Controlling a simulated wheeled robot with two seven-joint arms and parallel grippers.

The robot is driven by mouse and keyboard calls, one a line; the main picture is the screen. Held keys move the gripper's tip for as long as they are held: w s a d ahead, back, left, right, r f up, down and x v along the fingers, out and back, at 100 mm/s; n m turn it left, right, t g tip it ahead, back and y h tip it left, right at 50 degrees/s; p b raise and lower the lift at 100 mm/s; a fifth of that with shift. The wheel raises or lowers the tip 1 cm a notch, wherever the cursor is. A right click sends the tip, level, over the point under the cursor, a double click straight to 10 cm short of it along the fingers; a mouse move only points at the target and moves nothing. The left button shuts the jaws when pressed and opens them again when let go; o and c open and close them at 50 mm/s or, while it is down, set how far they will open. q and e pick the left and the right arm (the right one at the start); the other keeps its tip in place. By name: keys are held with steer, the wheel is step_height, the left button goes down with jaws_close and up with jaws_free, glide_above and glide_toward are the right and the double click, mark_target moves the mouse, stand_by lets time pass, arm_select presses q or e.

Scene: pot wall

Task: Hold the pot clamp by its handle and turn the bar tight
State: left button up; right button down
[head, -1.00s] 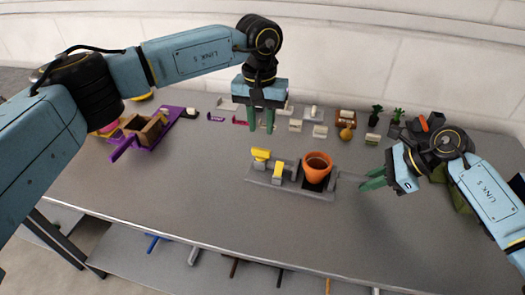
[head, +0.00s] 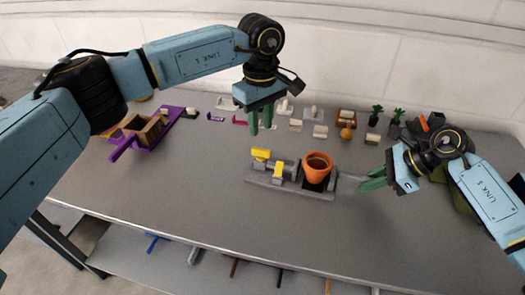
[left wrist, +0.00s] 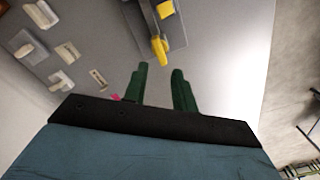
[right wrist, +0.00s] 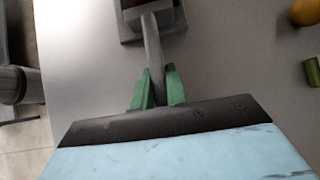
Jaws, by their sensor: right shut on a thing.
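The pot clamp (head: 262,183) is a grey base on the table, with an orange pot (head: 317,166) at its right end. A yellow bar (head: 260,155) stands at its left end, and another yellow piece (head: 279,169) sits nearer the pot. Yellow also shows in the left wrist view (left wrist: 160,46). My right gripper (head: 368,179) is shut on the grey handle (right wrist: 153,45), which sticks out from the pot end. My left gripper (head: 261,125) is open and empty, pointing down, above and behind the yellow bar, apart from it.
A purple tray with a wooden box (head: 148,128) is at the left. Several small blocks, an orange ball (head: 346,133) and potted plants (head: 376,115) line the back. The table front is clear. A lower shelf (head: 205,268) holds several coloured bars.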

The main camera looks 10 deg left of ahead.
mark_target(261, 149)
arm_select(q)
steer(key=n, duration=0.6)
steer(key=shift+f+n, duration=0.1)
steer(key=shift+n, duration=0.3)
steer(key=shift+f, duration=3.45)
jaws_close()
